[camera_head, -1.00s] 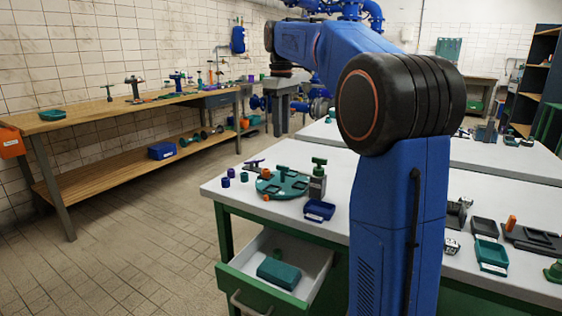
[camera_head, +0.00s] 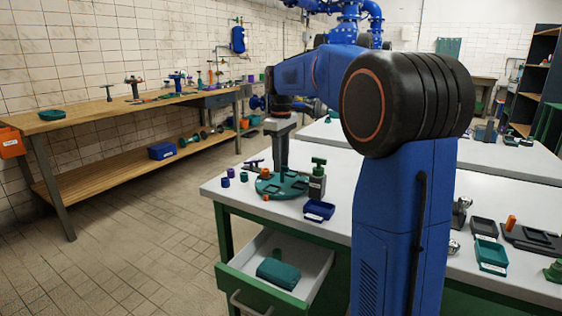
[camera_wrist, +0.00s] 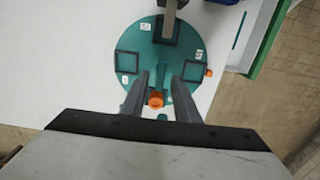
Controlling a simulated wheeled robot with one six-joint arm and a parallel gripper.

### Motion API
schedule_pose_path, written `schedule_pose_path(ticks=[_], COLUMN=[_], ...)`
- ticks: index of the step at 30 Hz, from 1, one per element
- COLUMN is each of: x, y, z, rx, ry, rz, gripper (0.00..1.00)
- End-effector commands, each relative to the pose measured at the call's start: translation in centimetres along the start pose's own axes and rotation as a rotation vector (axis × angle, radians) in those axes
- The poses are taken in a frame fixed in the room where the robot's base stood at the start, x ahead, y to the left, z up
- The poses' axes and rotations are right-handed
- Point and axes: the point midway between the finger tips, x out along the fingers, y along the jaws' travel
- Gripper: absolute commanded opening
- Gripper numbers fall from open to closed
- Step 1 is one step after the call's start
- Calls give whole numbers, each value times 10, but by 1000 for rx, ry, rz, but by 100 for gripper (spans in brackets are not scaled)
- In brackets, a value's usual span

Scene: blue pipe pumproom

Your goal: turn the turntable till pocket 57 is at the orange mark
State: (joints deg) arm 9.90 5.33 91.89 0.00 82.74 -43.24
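The teal round turntable (camera_head: 289,188) lies on the white bench, and the wrist view shows its disc (camera_wrist: 155,62) from above. Square dark-edged pockets show near its rim, with small white labels (camera_wrist: 200,55) whose numbers I cannot read. A small orange piece, likely the mark, sits at the rim on the bench-edge side (camera_wrist: 209,72). An orange round knob (camera_wrist: 155,101) shows between my fingers, nearer the wrist. My gripper (camera_wrist: 165,78) is open, pointing down over the disc, its fingers apart with the knob between them; I cannot tell whether they touch anything.
A grey stand with a green top (camera_head: 317,180) stands right of the turntable; a grey part overhangs the disc's far pocket in the wrist view (camera_wrist: 170,18). A blue tray (camera_head: 319,211) lies in front. The drawer (camera_head: 275,265) below is open.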

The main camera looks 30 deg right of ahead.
Motion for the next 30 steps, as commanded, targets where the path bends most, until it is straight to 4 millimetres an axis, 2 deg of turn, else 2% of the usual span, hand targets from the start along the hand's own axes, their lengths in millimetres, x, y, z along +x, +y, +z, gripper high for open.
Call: schedule_pose_path(ticks=[4,7,8,20,30], x=[0,0,0,0,0], y=[0,0,0,0,-1], z=[0,0,0,0,0], rx=[0,0,0,-19,-132], ry=[0,0,0,0,0], rz=[0,0,0,0,0], gripper=[26,2,0,0,0])
